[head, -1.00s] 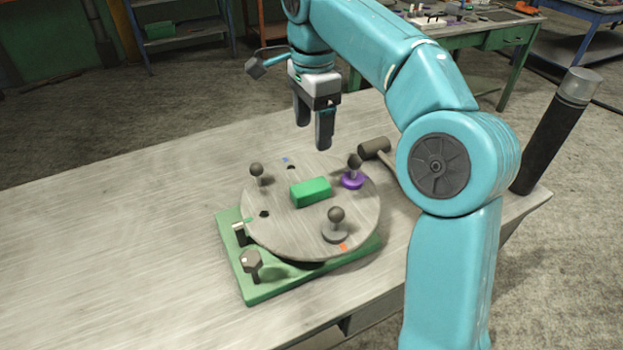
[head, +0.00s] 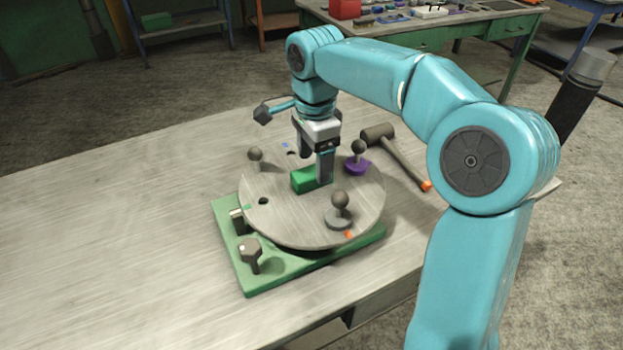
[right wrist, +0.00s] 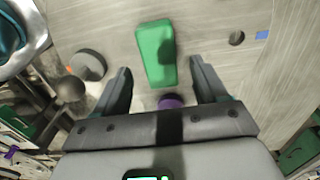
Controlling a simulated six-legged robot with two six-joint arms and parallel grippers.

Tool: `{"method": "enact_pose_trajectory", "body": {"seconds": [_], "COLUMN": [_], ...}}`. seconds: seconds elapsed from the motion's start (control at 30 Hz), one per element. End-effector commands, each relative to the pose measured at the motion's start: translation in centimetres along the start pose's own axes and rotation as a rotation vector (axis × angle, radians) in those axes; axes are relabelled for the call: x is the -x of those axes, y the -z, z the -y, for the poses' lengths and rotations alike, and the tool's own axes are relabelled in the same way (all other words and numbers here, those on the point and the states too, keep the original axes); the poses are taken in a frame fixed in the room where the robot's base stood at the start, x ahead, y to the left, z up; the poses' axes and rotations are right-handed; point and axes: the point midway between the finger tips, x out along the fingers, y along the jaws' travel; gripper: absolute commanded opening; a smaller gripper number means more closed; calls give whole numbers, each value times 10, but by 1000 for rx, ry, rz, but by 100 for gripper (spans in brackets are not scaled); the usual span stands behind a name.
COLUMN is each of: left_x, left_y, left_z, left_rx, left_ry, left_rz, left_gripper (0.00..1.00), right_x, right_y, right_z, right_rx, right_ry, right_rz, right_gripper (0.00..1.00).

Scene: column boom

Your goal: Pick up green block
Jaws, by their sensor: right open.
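The green block (head: 306,180) lies on the round grey disc (head: 285,225), near its middle. In the right wrist view the green block (right wrist: 157,54) lies just ahead of the gap between my fingertips. My right gripper (head: 318,170) is low over the disc at the block, and one finger hides the block's right end in the head view. In the right wrist view the right gripper (right wrist: 160,75) is open, with its fingers spread on either side and nothing held. My left gripper is not in view.
Ball-topped knobs stand on the disc, including a grey one (head: 339,205) in front and a purple-based one (head: 358,158) to the right. The disc sits on a green base (head: 250,282). A hammer (head: 400,157) lies behind at right. The table's left side is clear.

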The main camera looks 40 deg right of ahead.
Motion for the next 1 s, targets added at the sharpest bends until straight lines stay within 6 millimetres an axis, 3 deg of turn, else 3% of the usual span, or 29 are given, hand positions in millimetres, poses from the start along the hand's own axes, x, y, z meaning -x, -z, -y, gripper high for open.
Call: {"method": "enact_pose_trajectory", "body": {"seconds": [0.1, 0.2, 0.47, 0.63, 0.67, 1.0], "left_x": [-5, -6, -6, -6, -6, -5], "left_y": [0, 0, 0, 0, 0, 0], "left_z": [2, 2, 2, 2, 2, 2], "left_rx": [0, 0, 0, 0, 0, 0], "left_ry": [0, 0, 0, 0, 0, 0], "left_rz": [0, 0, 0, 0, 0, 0], "left_gripper": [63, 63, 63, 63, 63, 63], "right_x": [-23, -33, -35, -35, -35, -31], "right_y": [1, 1, 0, 0, 0, 0], "right_z": [0, 1, 2, 2, 2, 2], "right_rx": [-1, -1, 0, 0, 0, 0], "right_ry": [-4, -3, -1, -1, -1, 1], "right_rz": [-1, 0, 0, 0, 0, 0], "right_gripper": [72, 72, 72, 20, 15, 16]}}
